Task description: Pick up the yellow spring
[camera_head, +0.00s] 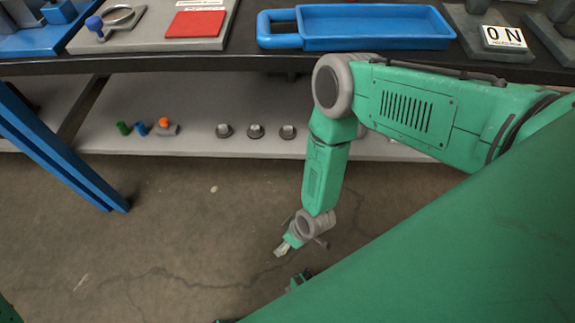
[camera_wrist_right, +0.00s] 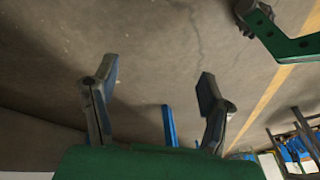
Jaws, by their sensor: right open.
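I do not see a yellow spring in either view. In the head view my right arm comes in from the right, bends at the elbow and hangs down in front of the bench. Its hand end is small there and hard to make out. My left gripper is not in view.
The dark bench (camera_head: 258,60) carries a blue tray (camera_head: 375,27), a red pad (camera_head: 194,24) and an "ON" sign (camera_head: 503,37). The shelf below (camera_head: 195,110) holds small green, blue and orange parts and three round grey pieces. A blue leg (camera_head: 60,150) stands left. The floor (camera_head: 180,220) is clear.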

